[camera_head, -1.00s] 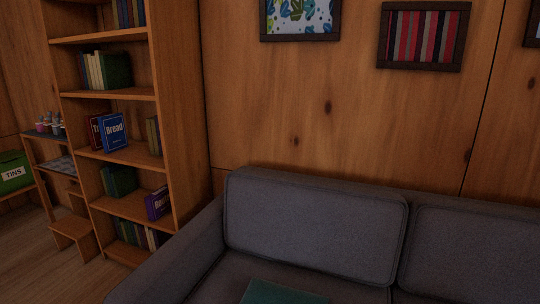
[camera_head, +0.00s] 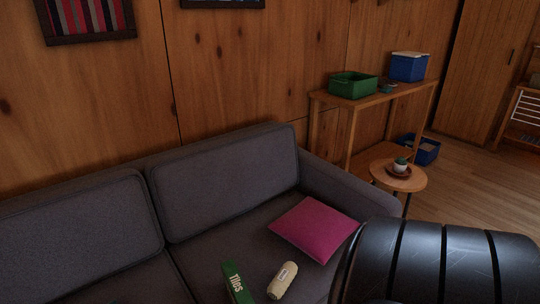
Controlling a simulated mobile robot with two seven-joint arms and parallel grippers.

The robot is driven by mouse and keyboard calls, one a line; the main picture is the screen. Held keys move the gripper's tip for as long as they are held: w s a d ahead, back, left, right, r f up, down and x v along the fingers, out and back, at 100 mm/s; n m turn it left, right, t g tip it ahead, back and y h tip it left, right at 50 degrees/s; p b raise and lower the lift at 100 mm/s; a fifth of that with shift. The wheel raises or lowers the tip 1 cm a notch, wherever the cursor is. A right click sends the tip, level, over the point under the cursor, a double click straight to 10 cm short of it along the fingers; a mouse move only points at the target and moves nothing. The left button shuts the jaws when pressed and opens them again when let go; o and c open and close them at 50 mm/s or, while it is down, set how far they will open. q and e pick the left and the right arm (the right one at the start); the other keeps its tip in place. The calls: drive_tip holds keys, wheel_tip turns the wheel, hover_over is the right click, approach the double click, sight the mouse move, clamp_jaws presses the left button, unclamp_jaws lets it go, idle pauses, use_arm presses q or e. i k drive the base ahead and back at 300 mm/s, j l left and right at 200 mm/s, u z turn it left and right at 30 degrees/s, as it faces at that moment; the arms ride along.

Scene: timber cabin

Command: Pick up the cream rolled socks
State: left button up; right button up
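A cream rolled item (camera_head: 283,280) with a small pale label, which looks like the rolled socks, lies on the grey sofa seat near the bottom of the head view. It is between a green box or book (camera_head: 237,282) with white lettering on its left and a magenta cushion (camera_head: 314,229) up and to its right. It appears apart from both. A large dark ribbed part of my own body fills the lower right corner. Neither gripper shows in the head view.
The grey sofa (camera_head: 222,190) spans the left and middle. Behind is a wooden shelf table (camera_head: 380,101) with a green crate (camera_head: 352,85) and blue cooler (camera_head: 408,66).

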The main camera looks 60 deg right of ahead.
sight(277, 288)
drive_tip(key=z, duration=2.05)
